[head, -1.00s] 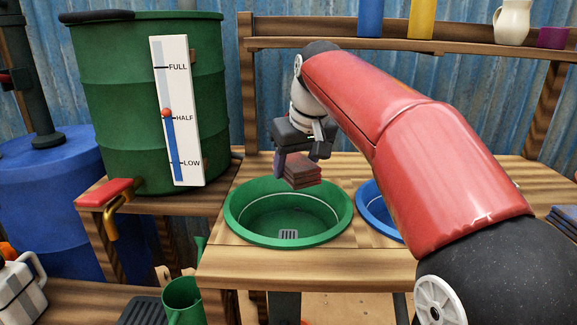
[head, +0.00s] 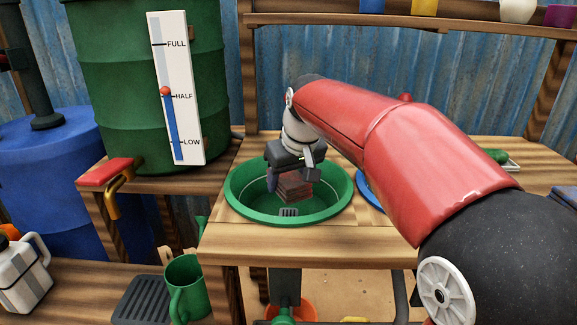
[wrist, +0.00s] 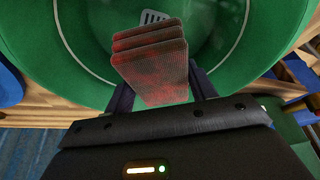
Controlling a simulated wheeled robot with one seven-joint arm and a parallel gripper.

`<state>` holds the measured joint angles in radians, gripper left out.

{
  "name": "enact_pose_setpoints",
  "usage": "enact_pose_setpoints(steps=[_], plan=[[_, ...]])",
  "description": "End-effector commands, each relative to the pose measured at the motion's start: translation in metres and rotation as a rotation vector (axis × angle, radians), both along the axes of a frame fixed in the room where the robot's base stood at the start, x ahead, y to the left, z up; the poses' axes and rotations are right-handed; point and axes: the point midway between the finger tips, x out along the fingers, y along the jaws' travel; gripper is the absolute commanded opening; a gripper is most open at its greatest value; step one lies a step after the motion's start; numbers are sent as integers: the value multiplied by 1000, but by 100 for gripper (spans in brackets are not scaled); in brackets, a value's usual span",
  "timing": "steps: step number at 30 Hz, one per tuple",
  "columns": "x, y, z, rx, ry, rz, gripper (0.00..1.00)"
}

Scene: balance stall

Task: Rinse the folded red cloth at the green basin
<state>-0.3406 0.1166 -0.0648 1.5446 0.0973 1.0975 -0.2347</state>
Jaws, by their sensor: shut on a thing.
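The folded red cloth (head: 294,187) is a stack of dull red layers with dark grey patches. My gripper (head: 291,182) is shut on it and holds it inside the rim of the green basin (head: 240,205). In the wrist view the cloth (wrist: 152,65) sits between the two fingers of my gripper (wrist: 160,92), with the green basin (wrist: 60,45) below and around it. The basin's slotted drain (head: 288,212) shows just in front of the cloth. I cannot tell whether the cloth touches the basin floor. The basin looks empty of water.
A green barrel (head: 115,90) with a level gauge reading near HALF (head: 175,90) stands at the left, with a red-handled brass tap (head: 112,172). A blue basin (head: 364,180) is partly hidden behind my arm. Bare wood fronts the green basin.

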Motion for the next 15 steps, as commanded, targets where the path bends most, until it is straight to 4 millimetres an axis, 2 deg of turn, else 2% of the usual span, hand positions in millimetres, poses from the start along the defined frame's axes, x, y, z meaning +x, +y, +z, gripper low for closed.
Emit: enact_pose_setpoints(steps=[6, 15], plan=[[0, 0, -27, 0, -1, 0, 33], [0, 0, -56, 0, 0, 0, 33]])
